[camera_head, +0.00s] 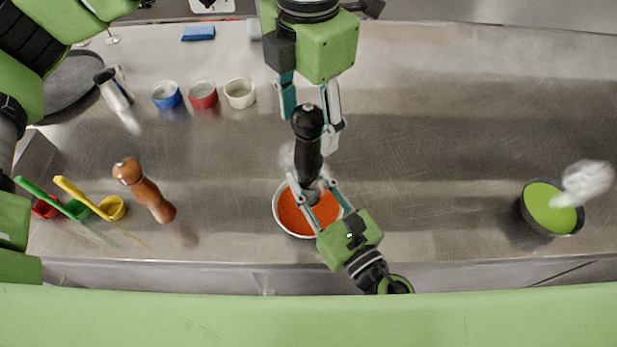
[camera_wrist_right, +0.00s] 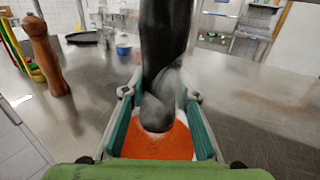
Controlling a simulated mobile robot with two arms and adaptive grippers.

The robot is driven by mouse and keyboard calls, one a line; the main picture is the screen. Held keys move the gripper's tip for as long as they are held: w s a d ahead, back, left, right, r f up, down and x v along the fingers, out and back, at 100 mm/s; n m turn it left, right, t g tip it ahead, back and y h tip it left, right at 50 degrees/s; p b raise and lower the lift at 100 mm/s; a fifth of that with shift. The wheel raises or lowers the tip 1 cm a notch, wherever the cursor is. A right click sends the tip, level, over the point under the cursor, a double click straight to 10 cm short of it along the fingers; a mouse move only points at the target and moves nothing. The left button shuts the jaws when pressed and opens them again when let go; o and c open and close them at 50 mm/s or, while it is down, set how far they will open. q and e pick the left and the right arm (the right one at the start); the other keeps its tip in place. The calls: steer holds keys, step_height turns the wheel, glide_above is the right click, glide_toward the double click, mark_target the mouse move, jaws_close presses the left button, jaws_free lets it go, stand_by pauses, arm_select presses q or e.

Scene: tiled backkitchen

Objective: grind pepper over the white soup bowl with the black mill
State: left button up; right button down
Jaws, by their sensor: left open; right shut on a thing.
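The black mill (camera_head: 307,145) is held over the white soup bowl (camera_head: 280,222), which has orange-red soup in it. In the right wrist view the mill (camera_wrist_right: 165,45) fills the middle, with the soup (camera_wrist_right: 150,145) below it. My right gripper (camera_head: 311,186), coming from the near side, is shut on the lower part of the mill. My left gripper (camera_head: 311,126), coming from the far side, is open, with its fingers on either side of the mill's head. I cannot tell whether they touch it. The mill hides part of the soup.
A brown mill (camera_head: 146,192) stands to the left. Yellow (camera_head: 85,197) and green (camera_head: 45,196) spoons lie beyond it. Small blue (camera_head: 167,96), red (camera_head: 203,95) and white (camera_head: 240,94) cups stand behind. A dark bowl (camera_head: 526,214) of green soup stands far right, with clear counter between.

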arm_select(q)
steer(key=c, duration=1)
arm_select(e)
steer(key=shift+r, duration=0.1)
arm_select(q)
steer(key=m, duration=0.3)
steer(key=shift+m, duration=0.3)
steer(key=m, duration=0.4)
steer(key=shift+m, duration=0.3)
steer(key=m, duration=0.7)
steer(key=shift+m, duration=0.4)
steer(key=o, duration=1)
